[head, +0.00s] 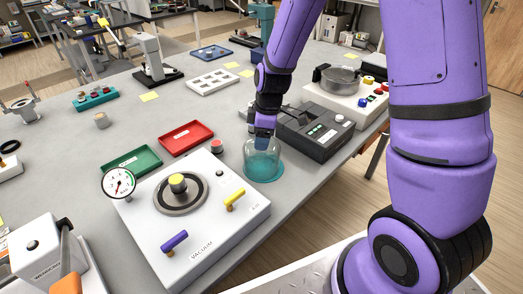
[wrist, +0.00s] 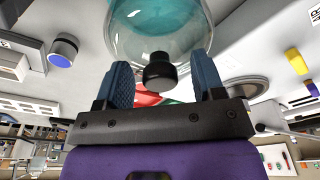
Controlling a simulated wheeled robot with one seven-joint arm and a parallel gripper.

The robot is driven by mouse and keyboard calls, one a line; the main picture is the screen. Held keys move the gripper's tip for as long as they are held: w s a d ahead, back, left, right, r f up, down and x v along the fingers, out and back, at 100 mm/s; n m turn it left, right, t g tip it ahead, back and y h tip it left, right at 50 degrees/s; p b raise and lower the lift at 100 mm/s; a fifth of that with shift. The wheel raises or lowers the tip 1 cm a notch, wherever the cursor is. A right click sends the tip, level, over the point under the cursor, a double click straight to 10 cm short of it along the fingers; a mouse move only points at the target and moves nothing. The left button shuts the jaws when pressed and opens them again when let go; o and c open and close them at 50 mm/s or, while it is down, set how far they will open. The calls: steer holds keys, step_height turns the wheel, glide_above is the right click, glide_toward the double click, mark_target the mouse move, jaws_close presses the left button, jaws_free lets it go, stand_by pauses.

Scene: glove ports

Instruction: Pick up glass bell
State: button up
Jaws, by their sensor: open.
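The glass bell (head: 265,170) is a clear dome with a teal tint, upright on the grey bench beside the vacuum unit's right corner. My gripper (head: 262,143) is at the top of the bell, pointing down. In the wrist view the bell (wrist: 160,28) fills the top middle, and its black knob (wrist: 159,72) shows between the two blue fingers of my gripper (wrist: 164,76). The fingers are open, with a visible gap on each side of the knob. My fingers hide the knob in the head view.
The white vacuum unit (head: 205,240) with a gauge, a round plate and two levers stands left of the bell. A dark grey device (head: 315,132) stands close behind right. Red (head: 186,138) and green (head: 133,161) trays lie behind the unit. The bench edge runs close on the right.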

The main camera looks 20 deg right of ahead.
jaws_close()
stand_by(0.4)
